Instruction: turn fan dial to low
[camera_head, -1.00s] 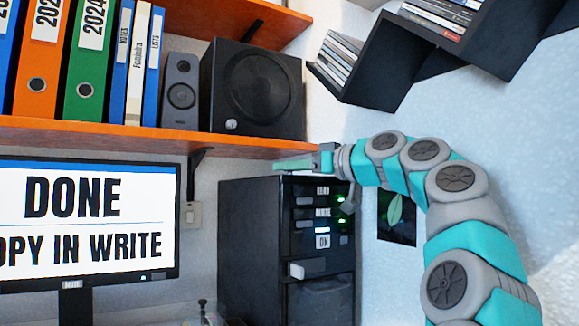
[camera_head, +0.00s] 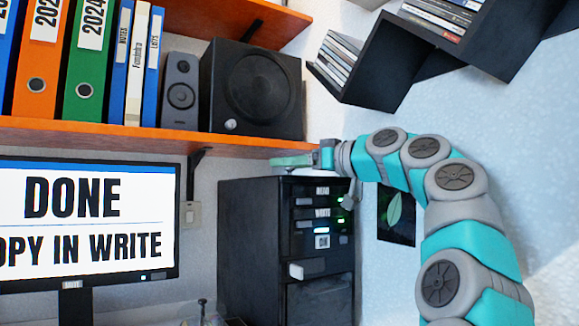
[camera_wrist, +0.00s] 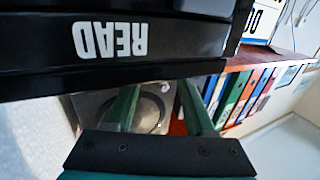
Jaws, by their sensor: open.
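I cannot make out a dial marked as a fan dial in either view. A black tower (camera_head: 250,240) with labelled drive fronts and green lights stands under the orange shelf. Its READ label shows upside down in the wrist view, on a black front (camera_wrist: 175,38) close to my gripper. My gripper (camera_head: 275,161) is at the tower's top edge, just below the shelf, pointing left. In the wrist view its two green fingers (camera_wrist: 158,86) are apart with nothing held between them. A grey speaker shows behind them.
The orange shelf (camera_head: 120,132) runs close above my gripper. It holds binders, a small speaker (camera_head: 180,90) and a large black speaker (camera_head: 252,90) with a pale round knob. A monitor (camera_head: 90,220) stands left. Black disc shelves (camera_head: 385,80) hang at upper right.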

